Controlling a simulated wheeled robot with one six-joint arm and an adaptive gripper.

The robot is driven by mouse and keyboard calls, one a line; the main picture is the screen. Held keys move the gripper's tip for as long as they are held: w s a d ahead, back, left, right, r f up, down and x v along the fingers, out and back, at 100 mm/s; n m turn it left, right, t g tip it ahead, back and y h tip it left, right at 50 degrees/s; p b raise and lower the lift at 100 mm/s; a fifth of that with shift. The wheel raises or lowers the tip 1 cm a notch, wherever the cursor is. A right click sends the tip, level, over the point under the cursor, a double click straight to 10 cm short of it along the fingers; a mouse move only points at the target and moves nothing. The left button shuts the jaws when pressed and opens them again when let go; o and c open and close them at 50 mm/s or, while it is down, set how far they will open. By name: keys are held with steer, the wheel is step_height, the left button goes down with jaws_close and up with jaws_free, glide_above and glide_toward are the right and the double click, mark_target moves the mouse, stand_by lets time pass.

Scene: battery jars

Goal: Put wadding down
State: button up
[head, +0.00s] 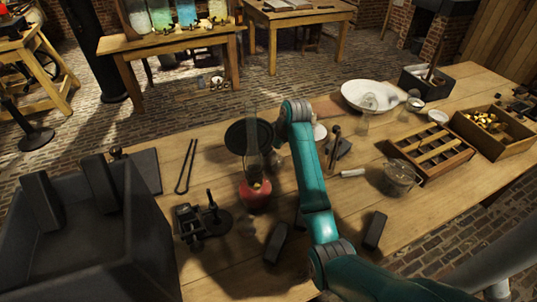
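My teal arm reaches over the wooden table (215,152) and bends at a grey joint above its middle. My gripper cannot be clearly made out; it is largely or wholly hidden beside or behind my arm, so its opening and any contents do not show. I cannot identify the wadding with certainty. A small white roll (352,173) lies right of my arm. A whitish round object (319,133) is partly hidden behind my arm.
A red-based lamp (255,198) with tall glass stands close left of my arm. A dark round plate (236,133) is behind it. A large black box (150,235) fills the lower left. A white basin (358,92), divided tray (432,150) and wooden box (480,146) stand right.

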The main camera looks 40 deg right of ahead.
steer(key=v, duration=0.8)
steer(key=shift+r, duration=0.1)
